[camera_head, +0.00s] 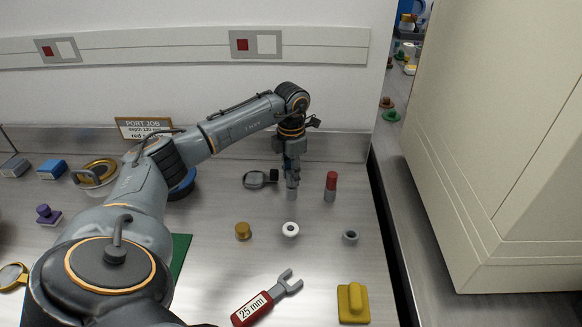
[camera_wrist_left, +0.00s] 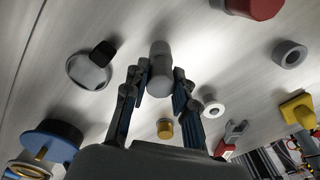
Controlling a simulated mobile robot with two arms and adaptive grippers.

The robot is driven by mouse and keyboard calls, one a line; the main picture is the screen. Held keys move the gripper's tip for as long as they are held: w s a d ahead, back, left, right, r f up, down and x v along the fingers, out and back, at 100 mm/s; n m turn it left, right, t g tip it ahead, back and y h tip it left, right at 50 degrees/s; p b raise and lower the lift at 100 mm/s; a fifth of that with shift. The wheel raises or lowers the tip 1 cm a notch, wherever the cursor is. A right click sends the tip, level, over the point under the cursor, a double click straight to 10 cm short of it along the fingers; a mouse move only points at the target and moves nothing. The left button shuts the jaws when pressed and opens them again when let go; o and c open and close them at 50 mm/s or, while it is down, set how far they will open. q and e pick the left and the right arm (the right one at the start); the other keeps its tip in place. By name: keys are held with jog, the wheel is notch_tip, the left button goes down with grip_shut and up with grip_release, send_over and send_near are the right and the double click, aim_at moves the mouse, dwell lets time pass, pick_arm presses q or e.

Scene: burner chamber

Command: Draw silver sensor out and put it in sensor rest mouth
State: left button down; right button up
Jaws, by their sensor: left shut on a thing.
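My left gripper (camera_head: 291,176) points down over the bench and is shut on the silver sensor (camera_head: 292,191), a grey cylinder. In the left wrist view the sensor (camera_wrist_left: 160,72) sits between the two fingers; I cannot tell whether its lower end touches anything. A white ring (camera_head: 290,229) with a dark hole lies in front of it, and a grey ring (camera_head: 350,237) lies to the right. I cannot tell for sure which thing is the sensor rest mouth. My right gripper is not in view.
A red-topped cylinder (camera_head: 331,187) stands close to the gripper's right. A dark round piece (camera_head: 256,180) lies to its left, a brass knob (camera_head: 243,231) in front. A red 25 mm wrench (camera_head: 265,299) and yellow block (camera_head: 353,303) lie nearer. A cream cabinet (camera_head: 495,150) stands right.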

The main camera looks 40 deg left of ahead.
pick_arm(q)
jog(key=shift+f, duration=0.3)
jog(key=c, duration=1)
grip_release()
jog(key=shift+r, duration=0.1)
